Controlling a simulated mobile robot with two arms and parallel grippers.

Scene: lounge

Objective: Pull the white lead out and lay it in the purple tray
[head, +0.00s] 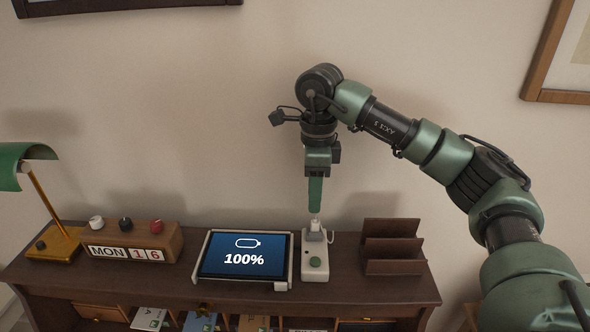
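A short loop of the white cord shows beside the plug. My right gripper (315,207) points straight down with its fingertips at the top of the plug. Its fingers are seen edge-on, so whether they grip the plug cannot be told. A tablet (245,254) reading 100% lies left of the box. I see no purple tray. My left gripper is out of view.
A brown letter rack (392,247) stands right of the socket box. A wooden calendar block (134,242) with knobs on top and a green-shaded lamp (58,243) stand at the left. Cubbyholes with papers (149,319) are under the desk top (365,291).

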